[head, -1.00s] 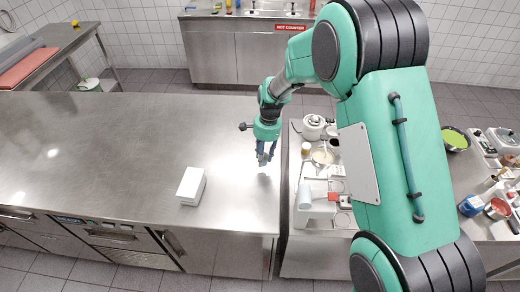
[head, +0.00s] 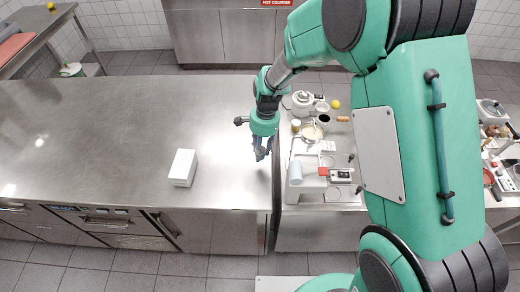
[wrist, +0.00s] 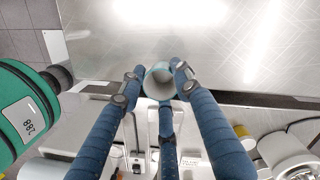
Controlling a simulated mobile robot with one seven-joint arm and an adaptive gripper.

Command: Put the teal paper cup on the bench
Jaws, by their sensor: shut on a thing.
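The teal paper cup (wrist: 159,82) sits between the blue fingers of my gripper (wrist: 154,88) in the wrist view, with its round opening facing the camera. The fingers are shut on it. In the head view my gripper (head: 262,152) points down near the right end of the steel bench (head: 100,120), and I cannot make out the cup there. The wrist view shows the bench top (wrist: 200,45) beyond the cup and its edge close by. The height of the cup above the bench is unclear.
A white box (head: 182,168) stands on the bench left of my gripper; much of the bench is clear.

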